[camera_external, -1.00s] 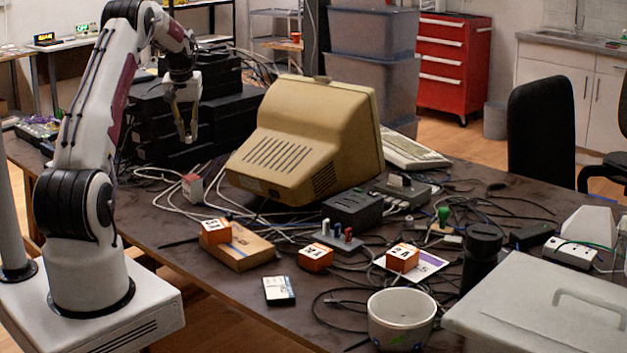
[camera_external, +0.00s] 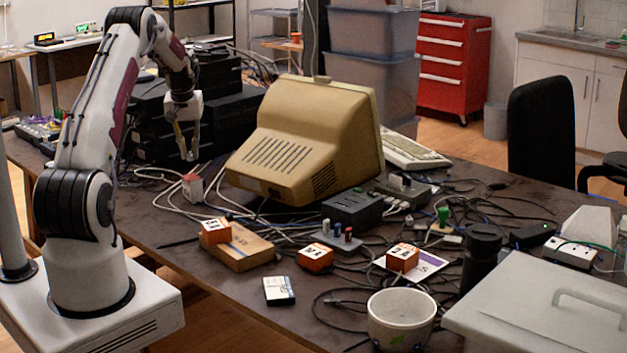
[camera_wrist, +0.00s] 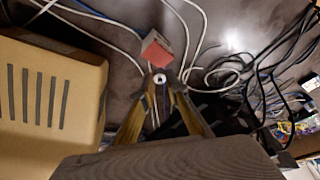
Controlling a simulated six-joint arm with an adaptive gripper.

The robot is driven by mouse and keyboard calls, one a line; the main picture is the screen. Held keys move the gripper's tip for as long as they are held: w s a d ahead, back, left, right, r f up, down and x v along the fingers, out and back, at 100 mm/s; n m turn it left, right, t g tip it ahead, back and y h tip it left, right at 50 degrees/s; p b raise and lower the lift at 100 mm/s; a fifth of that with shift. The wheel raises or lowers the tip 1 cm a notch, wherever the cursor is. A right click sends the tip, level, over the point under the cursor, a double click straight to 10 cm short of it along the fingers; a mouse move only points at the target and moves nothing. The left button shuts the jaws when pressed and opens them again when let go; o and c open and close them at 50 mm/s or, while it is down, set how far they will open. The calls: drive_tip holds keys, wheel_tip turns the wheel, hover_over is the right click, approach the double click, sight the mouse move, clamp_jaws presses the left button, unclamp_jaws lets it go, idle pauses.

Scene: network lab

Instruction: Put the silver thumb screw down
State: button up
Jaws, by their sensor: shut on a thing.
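The silver thumb screw (camera_wrist: 159,78) shows in the wrist view as a small round light piece with a dark centre, between my fingertips. My gripper (camera_external: 189,155) is shut on it, and its fingers also show in the wrist view (camera_wrist: 162,90). The gripper points down above the table's far left part, left of the beige monitor. In the external view the screw is too small to make out. A white and red block (camera_external: 192,187) lies below the gripper, and its red face (camera_wrist: 154,52) shows just beyond the fingertips in the wrist view.
The beige monitor (camera_external: 300,140) stands close on the right. Black stacked equipment (camera_external: 225,120) is behind the gripper. White cables (camera_external: 152,172) run over the table (camera_external: 150,215) around the block.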

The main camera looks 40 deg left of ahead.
sight(190, 158)
drive_tip(key=shift+f, duration=2.4)
drive_tip(key=shift+f, duration=0.1)
drive_tip(key=o, duration=0.7)
drive_tip(key=shift+v, duration=6.1)
drive_tip(key=shift+a, duration=0.1)
